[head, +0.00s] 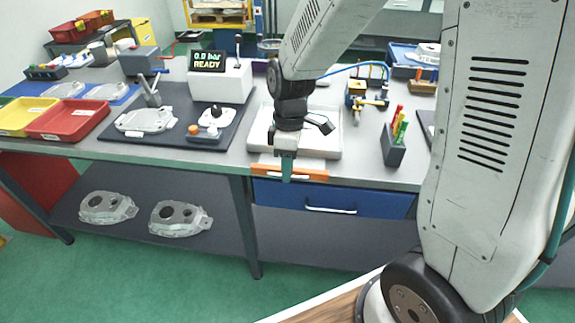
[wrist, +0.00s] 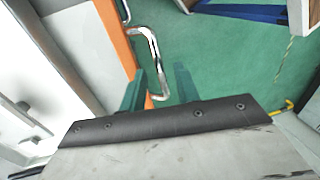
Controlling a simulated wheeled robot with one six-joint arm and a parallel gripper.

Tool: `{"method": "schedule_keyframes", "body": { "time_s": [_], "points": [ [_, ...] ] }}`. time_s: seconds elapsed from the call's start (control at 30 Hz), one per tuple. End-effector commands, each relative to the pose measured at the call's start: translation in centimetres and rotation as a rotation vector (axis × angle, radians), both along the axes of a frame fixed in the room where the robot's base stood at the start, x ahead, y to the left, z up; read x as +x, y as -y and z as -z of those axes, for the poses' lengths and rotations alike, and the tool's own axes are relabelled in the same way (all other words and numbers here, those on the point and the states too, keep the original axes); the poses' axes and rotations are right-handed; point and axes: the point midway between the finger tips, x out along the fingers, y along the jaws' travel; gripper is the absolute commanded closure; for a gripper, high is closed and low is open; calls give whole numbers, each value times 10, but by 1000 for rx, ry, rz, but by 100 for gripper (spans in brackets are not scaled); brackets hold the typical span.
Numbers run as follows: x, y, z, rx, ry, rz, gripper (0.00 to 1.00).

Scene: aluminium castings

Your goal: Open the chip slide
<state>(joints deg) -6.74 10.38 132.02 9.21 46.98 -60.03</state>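The chip slide shows as an orange front (head: 316,174) at the bench's front edge, below a white tray (head: 259,140); it looks closed. In the wrist view the orange front (wrist: 118,42) runs along the left, with a bent metal handle (wrist: 152,48) standing out from it. My gripper (head: 287,178) points down at the handle, its teal fingers covering part of the front. In the wrist view my gripper (wrist: 160,88) is open, its fingers apart on either side of the handle's near end. I cannot tell whether either finger touches it.
A blue drawer (head: 378,201) with its own handle sits just below the orange front. A dark holder (head: 394,151) with coloured tools stands right of the tray. A white readout box (head: 222,85) reads "0.0 bar READY". The green floor before the bench is clear.

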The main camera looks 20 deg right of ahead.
Motion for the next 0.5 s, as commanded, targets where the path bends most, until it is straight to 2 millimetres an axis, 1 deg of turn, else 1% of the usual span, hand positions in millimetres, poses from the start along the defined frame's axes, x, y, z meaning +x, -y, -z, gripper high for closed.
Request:
{"method": "schedule_keyframes", "body": {
  "time_s": [0.07,0.17,0.4,0.5],
  "points": [
    [1,0,-2,0,0,-1,68],
    [3,0,-12,0,4,-1,68],
    [9,5,-53,1,4,1,68],
    [12,6,-65,1,3,0,68]
  ]
}}
